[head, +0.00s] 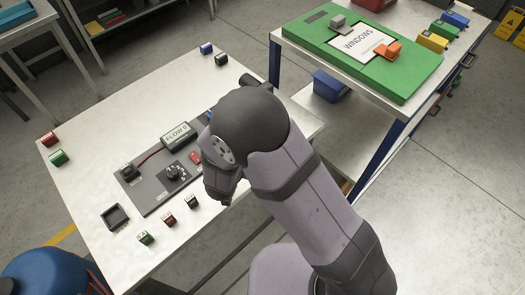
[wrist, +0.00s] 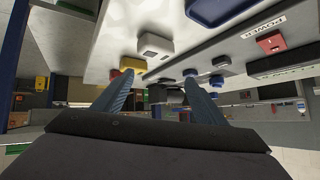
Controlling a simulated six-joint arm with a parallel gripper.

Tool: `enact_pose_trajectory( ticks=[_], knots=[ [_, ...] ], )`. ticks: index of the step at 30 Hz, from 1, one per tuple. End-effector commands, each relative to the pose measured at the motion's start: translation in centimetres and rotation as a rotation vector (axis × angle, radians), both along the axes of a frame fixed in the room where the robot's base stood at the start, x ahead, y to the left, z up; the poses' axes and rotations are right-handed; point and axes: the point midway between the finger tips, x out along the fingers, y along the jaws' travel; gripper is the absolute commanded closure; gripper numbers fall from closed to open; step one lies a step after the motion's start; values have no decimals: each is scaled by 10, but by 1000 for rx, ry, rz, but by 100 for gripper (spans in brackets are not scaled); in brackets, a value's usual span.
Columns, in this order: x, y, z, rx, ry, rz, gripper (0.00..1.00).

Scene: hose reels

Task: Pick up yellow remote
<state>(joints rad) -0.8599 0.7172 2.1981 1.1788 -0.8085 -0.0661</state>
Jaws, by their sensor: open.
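A small yellow object (wrist: 133,64), perhaps the yellow remote, shows near the table surface in the wrist view, which looks upside down. A red piece is beside it. I cannot make out buttons on it. I see no yellow remote on the near table in the head view, where my arm covers part of the top. My gripper (wrist: 160,98) is open and empty, its two blue-grey fingers apart. The yellow object appears beyond the fingers, not touching them. In the head view the fingers are hidden or hard to tell from the arm.
The near white table (head: 88,150) carries a grey panel (head: 150,200) with a knob, a FLOWS box (head: 176,135) and several small coloured blocks. A second table holds a green WINDOWS board (head: 330,55) and a yellow block (head: 432,41). A white block (wrist: 155,45) shows in the wrist view.

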Motion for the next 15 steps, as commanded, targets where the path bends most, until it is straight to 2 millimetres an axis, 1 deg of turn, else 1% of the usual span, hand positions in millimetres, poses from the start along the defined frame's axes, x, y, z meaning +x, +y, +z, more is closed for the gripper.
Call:
enact_pose_trajectory(
  ticks=[1, 3, 9, 15],
  knots=[
    [-7, 1, -13, -44, -42, -19, 35],
    [-15, -2, -17, -99, -107, -57, 35],
    [-34, -12, -17, -217, -241, -126, 35],
    [-43, -17, -14, -265, -294, -150, 35]
  ],
)
